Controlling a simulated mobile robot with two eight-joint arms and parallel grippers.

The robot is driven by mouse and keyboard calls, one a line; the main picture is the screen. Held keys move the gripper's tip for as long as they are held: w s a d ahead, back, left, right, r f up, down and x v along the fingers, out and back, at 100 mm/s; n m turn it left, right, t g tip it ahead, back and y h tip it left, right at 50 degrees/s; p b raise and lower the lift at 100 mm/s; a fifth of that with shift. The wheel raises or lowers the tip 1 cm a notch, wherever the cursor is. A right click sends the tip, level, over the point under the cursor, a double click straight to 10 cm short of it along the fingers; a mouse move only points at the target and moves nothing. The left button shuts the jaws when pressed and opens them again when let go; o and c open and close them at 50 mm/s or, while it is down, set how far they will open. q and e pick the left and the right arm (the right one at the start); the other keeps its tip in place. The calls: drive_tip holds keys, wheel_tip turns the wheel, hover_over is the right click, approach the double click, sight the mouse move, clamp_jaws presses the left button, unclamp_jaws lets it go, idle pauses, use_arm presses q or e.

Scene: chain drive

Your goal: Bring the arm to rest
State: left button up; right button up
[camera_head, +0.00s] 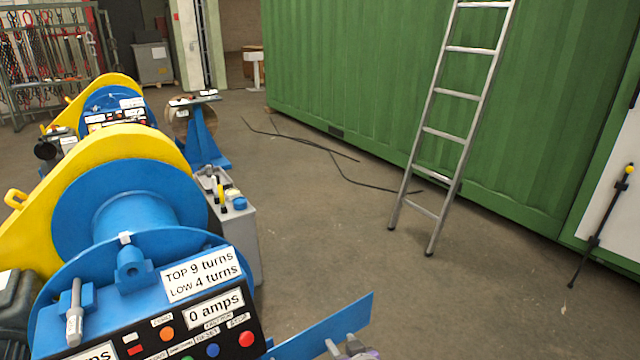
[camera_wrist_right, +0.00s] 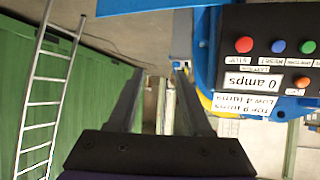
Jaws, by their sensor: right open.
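My right gripper (camera_head: 345,346) shows only in part at the bottom edge of the head view, beside the blue bar of the near machine. In the right wrist view the two dark fingers of my right gripper (camera_wrist_right: 160,74) stand apart with nothing between them. The blue and yellow winch (camera_head: 130,215) fills the left of the head view. Its black control panel (camera_head: 165,330) carries coloured buttons and an "0 amps" label, and the panel (camera_wrist_right: 265,45) also shows upside down in the wrist view. My left gripper is in neither view.
A blue bar (camera_head: 325,325) sticks out right of the panel, close to my right gripper. A grey box with tools (camera_head: 235,230) stands behind it. A ladder (camera_head: 455,130) leans on a green container (camera_head: 360,80). Black cables (camera_head: 345,170) lie on the otherwise open floor.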

drive_tip(key=s+d+r+m+g+h+p, duration=0.1)
drive_tip(key=s+d+r+p, duration=0.3)
drive_tip(key=s, duration=0.7)
drive_tip(key=s+d+r+m+g+h+p, duration=0.2)
drive_tip(key=s+d+r+g+p, duration=0.2)
drive_tip(key=s+d, duration=0.4)
drive_tip(key=s+p, duration=0.1)
drive_tip(key=s, duration=0.3)
drive_tip(key=shift+d+r+g+p, duration=0.15)
drive_tip(key=shift+d+g+p, duration=0.15)
drive_tip(key=shift+d, duration=0.1)
